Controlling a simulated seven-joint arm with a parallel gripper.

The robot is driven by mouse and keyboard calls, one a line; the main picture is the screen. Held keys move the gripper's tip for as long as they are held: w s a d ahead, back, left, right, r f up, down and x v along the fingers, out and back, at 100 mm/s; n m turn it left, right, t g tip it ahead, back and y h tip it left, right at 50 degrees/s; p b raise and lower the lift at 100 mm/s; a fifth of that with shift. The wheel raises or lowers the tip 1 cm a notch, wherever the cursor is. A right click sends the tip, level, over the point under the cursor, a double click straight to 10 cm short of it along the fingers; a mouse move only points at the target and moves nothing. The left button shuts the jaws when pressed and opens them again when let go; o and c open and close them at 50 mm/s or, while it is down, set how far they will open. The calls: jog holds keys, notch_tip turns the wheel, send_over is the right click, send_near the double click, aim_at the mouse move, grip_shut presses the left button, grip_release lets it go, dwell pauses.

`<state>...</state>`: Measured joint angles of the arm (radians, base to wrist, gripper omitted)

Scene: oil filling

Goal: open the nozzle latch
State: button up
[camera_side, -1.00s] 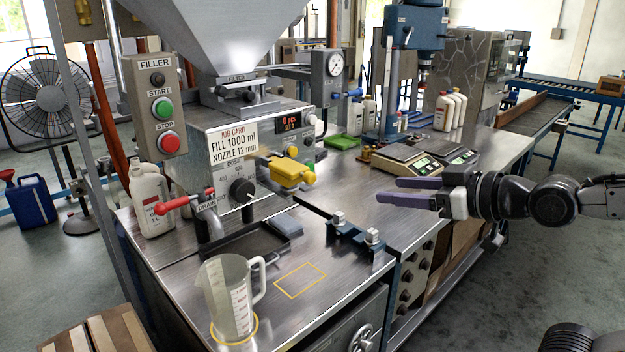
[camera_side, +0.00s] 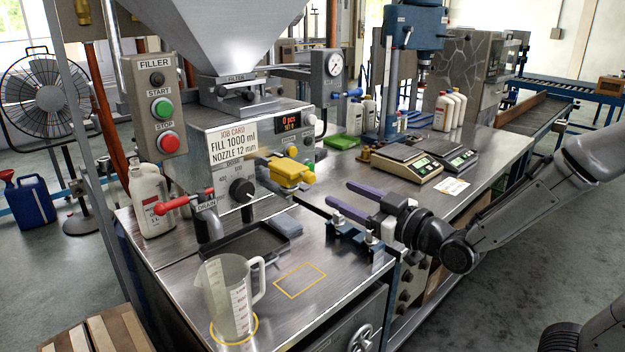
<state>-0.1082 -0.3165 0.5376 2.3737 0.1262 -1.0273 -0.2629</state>
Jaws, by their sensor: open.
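The nozzle latch appears to be the yellow part (camera_side: 290,172) on the right front of the filler machine (camera_side: 215,165); its exact state is too small to tell. My gripper (camera_side: 340,198) is open and empty, with its two purple fingers pointing left. In the picture it sits to the right of and a little below the yellow part, apart from it. It is over the blue fixture with metal posts (camera_side: 350,238) at the bench's right edge, and its fingers hide part of that fixture.
A clear measuring jug (camera_side: 230,295) stands on a yellow ring at the front left. Scales (camera_side: 408,160) stand behind my gripper. The yellow-outlined square (camera_side: 300,280) is clear.

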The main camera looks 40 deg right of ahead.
aim_at(313, 180)
jog(key=w, duration=1)
grip_shut()
dwell(1.2)
